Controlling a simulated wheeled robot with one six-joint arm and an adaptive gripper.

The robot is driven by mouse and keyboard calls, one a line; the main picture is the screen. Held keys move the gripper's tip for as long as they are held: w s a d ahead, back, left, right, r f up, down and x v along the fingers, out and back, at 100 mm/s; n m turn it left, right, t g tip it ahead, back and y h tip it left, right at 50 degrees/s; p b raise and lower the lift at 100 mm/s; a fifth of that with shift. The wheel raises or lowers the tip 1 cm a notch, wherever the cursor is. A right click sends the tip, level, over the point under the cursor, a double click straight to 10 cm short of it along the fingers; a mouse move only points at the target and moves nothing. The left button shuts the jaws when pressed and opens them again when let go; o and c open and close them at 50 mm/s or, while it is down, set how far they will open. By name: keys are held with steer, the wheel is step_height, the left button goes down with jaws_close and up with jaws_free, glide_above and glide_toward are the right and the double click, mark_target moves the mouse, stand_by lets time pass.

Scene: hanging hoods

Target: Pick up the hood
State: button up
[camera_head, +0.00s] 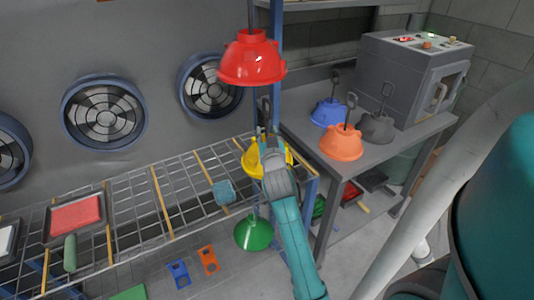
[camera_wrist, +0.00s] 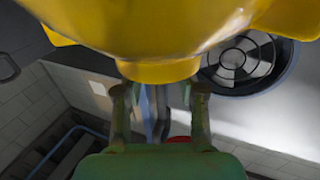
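A yellow hood (camera_head: 251,161) is beside the end of my arm at the right end of the wire rack, partly hidden by my gripper (camera_head: 267,130). In the wrist view the yellow hood (camera_wrist: 170,30) fills the top, its narrow neck pointing down between my gripper's fingers (camera_wrist: 160,95). The fingers stand apart, one on each side, with a grey hook or rod visible in the gap. I see no clear contact between fingers and hood. A red hood (camera_head: 252,60) hangs above, and a green hood (camera_head: 254,233) is below the rack edge.
A table at right carries a blue hood (camera_head: 328,112), an orange hood (camera_head: 342,142), a dark grey hood (camera_head: 377,127) and a grey machine (camera_head: 412,80). A blue post (camera_head: 276,40) stands close behind my gripper. The wire rack (camera_head: 130,205) holds a red tray (camera_head: 76,217) and a teal block (camera_head: 224,192).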

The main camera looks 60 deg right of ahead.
steer(key=shift+w+d, duration=0.1)
steer(key=shift+d, duration=0.05)
jaws_close()
steer(key=shift+r, duration=0.2)
stand_by(0.3)
